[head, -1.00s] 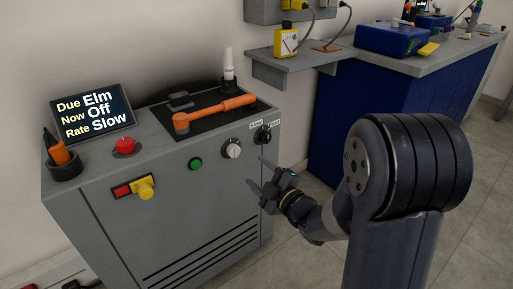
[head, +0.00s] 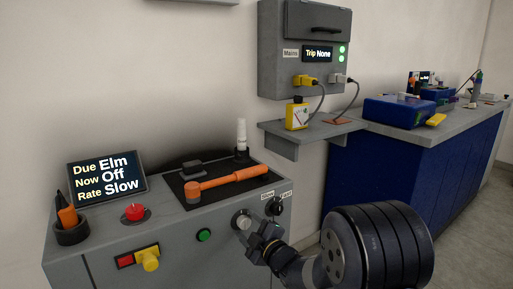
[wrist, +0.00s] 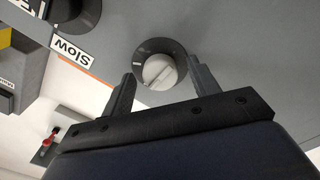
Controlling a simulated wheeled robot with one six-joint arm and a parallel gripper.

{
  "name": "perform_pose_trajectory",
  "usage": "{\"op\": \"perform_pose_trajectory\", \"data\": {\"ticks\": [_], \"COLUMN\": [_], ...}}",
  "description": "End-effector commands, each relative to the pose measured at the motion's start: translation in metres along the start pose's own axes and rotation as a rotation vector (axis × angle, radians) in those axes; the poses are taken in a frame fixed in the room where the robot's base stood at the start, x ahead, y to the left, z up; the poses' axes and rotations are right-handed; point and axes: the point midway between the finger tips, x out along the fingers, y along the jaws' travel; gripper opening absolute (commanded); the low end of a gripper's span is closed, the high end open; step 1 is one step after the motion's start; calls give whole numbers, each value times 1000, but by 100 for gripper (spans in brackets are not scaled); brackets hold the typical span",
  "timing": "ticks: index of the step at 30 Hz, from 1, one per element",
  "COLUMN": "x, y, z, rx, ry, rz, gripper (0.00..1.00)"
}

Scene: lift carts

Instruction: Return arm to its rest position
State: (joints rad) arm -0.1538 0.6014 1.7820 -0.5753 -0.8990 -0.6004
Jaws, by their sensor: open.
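My gripper (head: 256,238) is in front of the grey cabinet's (head: 180,262) front face, below and right of the green button (head: 204,235). In the wrist view its two fingers (wrist: 163,82) stand apart with nothing held. The light grey round knob (wrist: 160,70) shows between and beyond the fingertips; I cannot tell whether they touch it. In the head view that knob sits just above the gripper (head: 241,219). My forearm covers the lower right of the cabinet.
A black knob (head: 275,207) marked Slow and Fast is close to the gripper. An orange hammer (head: 227,182) lies on the cabinet top. A red button (head: 134,212) and a display reading "Due Elm, Now Off, Rate Slow" (head: 106,178) are left. A grey shelf (head: 300,135) juts out behind.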

Motion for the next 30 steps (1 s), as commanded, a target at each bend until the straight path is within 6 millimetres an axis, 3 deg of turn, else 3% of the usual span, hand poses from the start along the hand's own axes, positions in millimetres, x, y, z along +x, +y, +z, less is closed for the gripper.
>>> {"op": "perform_pose_trajectory", "data": {"ticks": [11, 28, 30], "x": [-10, -111, -90], "y": [1, 1, -2], "z": [0, 0, 0], "rx": [-13, -12, -15], "ry": [0, -2, 6], "rz": [1, 1, -1], "gripper": [57, 57, 57]}}
